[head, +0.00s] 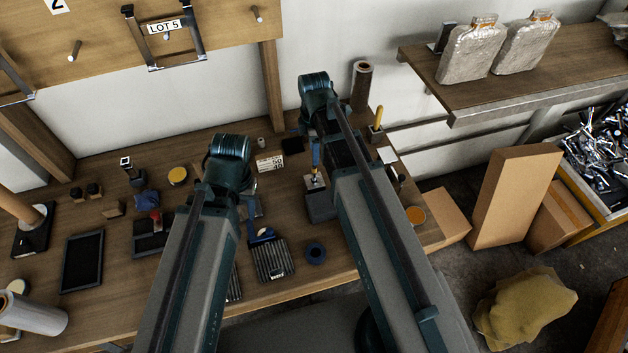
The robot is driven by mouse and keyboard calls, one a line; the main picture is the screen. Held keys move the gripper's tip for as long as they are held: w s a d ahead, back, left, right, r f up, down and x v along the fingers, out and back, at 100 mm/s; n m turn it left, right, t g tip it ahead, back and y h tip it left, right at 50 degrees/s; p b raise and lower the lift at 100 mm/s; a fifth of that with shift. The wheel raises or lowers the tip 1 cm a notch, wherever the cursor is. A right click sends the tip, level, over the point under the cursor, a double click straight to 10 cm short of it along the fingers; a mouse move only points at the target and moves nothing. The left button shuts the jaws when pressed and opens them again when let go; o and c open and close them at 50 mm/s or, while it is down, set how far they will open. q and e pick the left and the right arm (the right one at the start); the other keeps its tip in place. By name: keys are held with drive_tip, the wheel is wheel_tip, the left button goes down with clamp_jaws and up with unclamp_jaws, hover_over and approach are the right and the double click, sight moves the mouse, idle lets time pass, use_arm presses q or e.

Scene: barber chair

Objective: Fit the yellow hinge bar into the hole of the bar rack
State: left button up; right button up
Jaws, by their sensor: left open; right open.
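A slim yellow bar (379,116), which looks like the hinge bar, stands upright and slightly tilted in a small dark block (376,133) at the right back of the bench. A dark grey block (320,207) with a blue upright piece (315,155) above it stands between my two arms. I cannot tell for sure which block is the bar rack, and no empty hole shows clearly. My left arm reaches over the middle of the bench and my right arm over its right part. Both grippers are hidden behind my arm links; I see neither fingertips nor anything held.
A brown roll (361,85) stands at the back. A shelf (500,98) and cardboard boxes (515,195) lie to the right.

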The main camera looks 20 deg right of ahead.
sight(314, 173)
use_arm(q)
wheel_tip(314, 173, down, 6)
drive_tip(key=b, duration=0.4)
drive_tip(key=shift+b, duration=0.4)
use_arm(e)
wheel_tip(314, 173, down, 6)
drive_tip(key=shift+r, duration=0.1)
use_arm(q)
wheel_tip(314, 173, down, 5)
drive_tip(key=b, duration=0.5)
drive_tip(key=shift+f, duration=0.1)
use_arm(e)
wheel_tip(314, 173, down, 6)
drive_tip(key=shift+r, duration=0.35)
clamp_jaws()
